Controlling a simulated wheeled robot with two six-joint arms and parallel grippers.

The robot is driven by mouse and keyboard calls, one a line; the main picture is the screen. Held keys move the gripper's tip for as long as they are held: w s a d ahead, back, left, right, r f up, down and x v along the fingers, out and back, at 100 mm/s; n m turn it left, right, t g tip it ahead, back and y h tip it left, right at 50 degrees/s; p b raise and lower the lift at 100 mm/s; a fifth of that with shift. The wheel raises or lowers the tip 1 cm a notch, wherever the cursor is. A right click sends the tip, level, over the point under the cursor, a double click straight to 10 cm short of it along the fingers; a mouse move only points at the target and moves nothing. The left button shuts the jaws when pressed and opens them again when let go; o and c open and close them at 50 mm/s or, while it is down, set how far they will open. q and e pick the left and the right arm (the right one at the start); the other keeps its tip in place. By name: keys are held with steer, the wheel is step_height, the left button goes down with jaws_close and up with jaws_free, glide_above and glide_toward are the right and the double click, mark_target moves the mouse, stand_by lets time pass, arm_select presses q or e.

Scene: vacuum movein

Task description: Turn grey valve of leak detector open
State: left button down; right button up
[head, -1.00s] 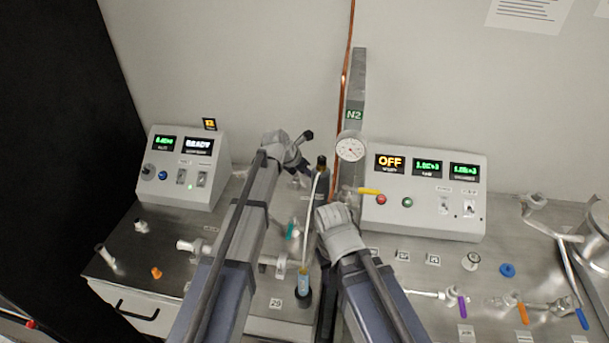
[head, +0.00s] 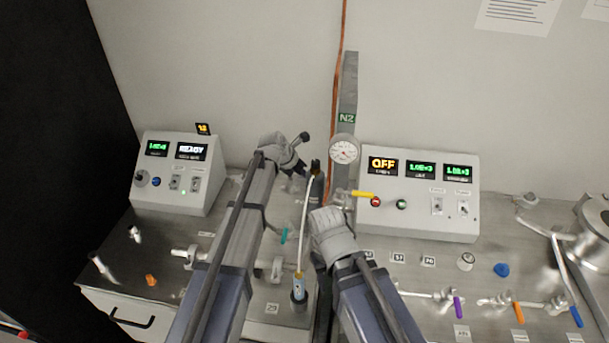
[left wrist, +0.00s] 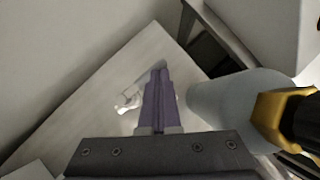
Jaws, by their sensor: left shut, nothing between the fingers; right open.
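The leak detector (head: 180,172) is the grey-white box at left in the head view; its display reads READY. Pipe fittings stand on the steel bench before it. I cannot pick out its grey valve for sure; my left arm covers part of that bench. In the left wrist view, my left gripper (left wrist: 158,100) shows purple fingers closed together with nothing between them. A small shiny metal fitting (left wrist: 128,100) lies just left of the fingers; I cannot tell if they touch. My right gripper (head: 320,263) is dark, partly hidden by its pale wrist, and open.
A second control box (head: 418,190) reads OFF at right. A gauge (head: 344,150) and yellow handle (head: 362,194) stand between the boxes. Purple, orange and blue handles line the right bench.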

arm_select(q)
steer(key=shift+w+a, duration=0.15)
steer(key=shift+a, duration=0.65)
